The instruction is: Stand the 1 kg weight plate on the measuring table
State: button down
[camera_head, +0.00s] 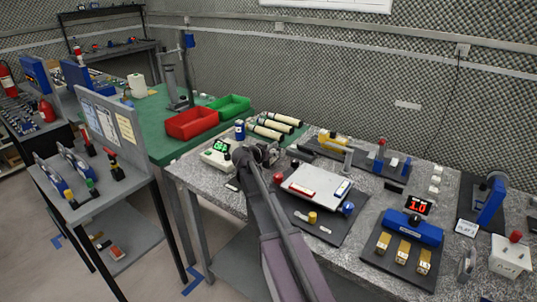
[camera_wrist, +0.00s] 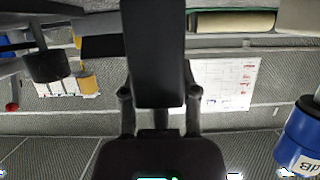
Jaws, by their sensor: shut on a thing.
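My gripper (camera_head: 262,154) is above the left part of the grey speckled measuring table (camera_head: 385,203). In the wrist view its two fingers stand either side of a dark, upright slab (camera_wrist: 153,50), which I take to be the 1 kg weight plate seen edge-on; no marking on it can be read. The gripper is shut on it. In the head view a dark rounded edge (camera_head: 240,156) shows beside the gripper, and my arm hides the rest. Whether the plate touches the table cannot be told.
A scale with a green display (camera_head: 218,152) and a blue can (camera_head: 240,130) stand close by the gripper. Cream cylinders (camera_head: 270,128) lie behind. A black mat with a white box (camera_head: 315,185) is to the right. A blue device (camera_head: 410,228) stands farther right.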

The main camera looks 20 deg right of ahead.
jog(key=shift+s+f, duration=0.3)
jog(key=shift+s, duration=0.15)
jog(key=shift+c, duration=2.4)
grip_release()
jog(key=shift+s, duration=0.1)
jog(key=shift+o, duration=0.6)
jog(key=shift+s+f, duration=0.1)
jog(key=shift+r, duration=0.2)
jog(key=shift+w+r+p, duration=0.2)
jog(key=shift+r+p, duration=0.1)
jog(key=shift+p, duration=0.3)
jog(key=p+v, duration=0.4)
jog(key=v, duration=0.7)
jog(key=shift+w+a+r, duration=0.15)
jog(key=shift+a+r, duration=0.1)
jog(key=shift+a, duration=0.15)
